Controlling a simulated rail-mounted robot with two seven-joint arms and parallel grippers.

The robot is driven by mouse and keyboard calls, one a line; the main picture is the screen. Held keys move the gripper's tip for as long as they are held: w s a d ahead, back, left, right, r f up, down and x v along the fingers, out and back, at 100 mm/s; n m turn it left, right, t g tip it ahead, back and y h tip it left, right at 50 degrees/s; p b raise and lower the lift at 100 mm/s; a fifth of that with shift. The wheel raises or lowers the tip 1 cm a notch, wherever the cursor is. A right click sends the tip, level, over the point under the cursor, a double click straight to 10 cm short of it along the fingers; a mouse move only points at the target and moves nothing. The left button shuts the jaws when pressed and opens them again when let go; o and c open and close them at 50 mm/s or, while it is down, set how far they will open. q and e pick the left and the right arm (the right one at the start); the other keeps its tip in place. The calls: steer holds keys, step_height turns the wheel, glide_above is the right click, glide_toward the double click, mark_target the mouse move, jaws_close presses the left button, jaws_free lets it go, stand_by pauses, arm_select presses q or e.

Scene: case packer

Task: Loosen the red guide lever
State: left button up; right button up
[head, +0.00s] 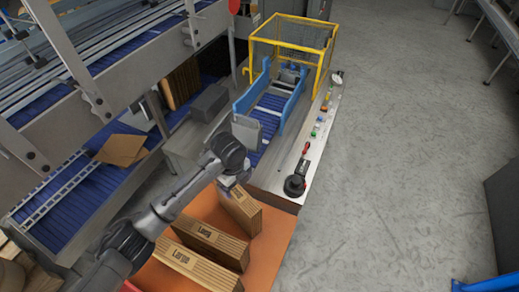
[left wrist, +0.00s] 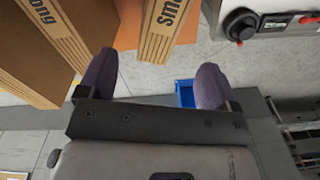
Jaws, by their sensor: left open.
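Small red parts show in the head view: a red handle (head: 306,147) on the pale panel beside the conveyor, and a red hook-shaped part (head: 245,71) left of the yellow cage. I cannot tell for sure which is the guide lever. My left gripper (head: 229,187) is over the near boxes, left of the panel and apart from both red parts. In the left wrist view my left gripper (left wrist: 155,75) is open, with nothing between its fingers. That view shows a black knob (left wrist: 240,22) with a red piece below it. My right gripper is not in view.
Several brown boxes (head: 210,240) stand on an orange surface (head: 272,235) below the gripper. Blue side guides (head: 291,108) flank the conveyor, with a yellow cage (head: 322,55) behind. Grey floor (head: 410,130) is open to the right.

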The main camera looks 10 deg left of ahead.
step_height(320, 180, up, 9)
steer(key=p, duration=0.7)
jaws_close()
arm_select(q)
steer(key=s+d+r+n+t+h+p, duration=0.15)
steer(key=s+n, duration=0.25)
steer(key=s, duration=0.4)
steer(key=s+d+r+n+h+p, duration=0.1)
steer(key=s+d+r+n+p, duration=0.15)
steer(key=s+n, duration=0.45)
steer(key=s+a+r+n+t+y+p, duration=0.1)
steer(key=s+a+r+n+p, duration=0.4)
steer(key=s, duration=0.5)
steer(key=s+a+r+n+t+y+p, duration=0.1)
steer(key=s+a+r+n+p, duration=0.4)
steer(key=s, duration=0.5)
steer(key=shift+s+r+n+y+p, duration=0.3)
steer(key=shift+r+n+p, duration=0.2)
steer(key=shift+r+p, duration=0.65)
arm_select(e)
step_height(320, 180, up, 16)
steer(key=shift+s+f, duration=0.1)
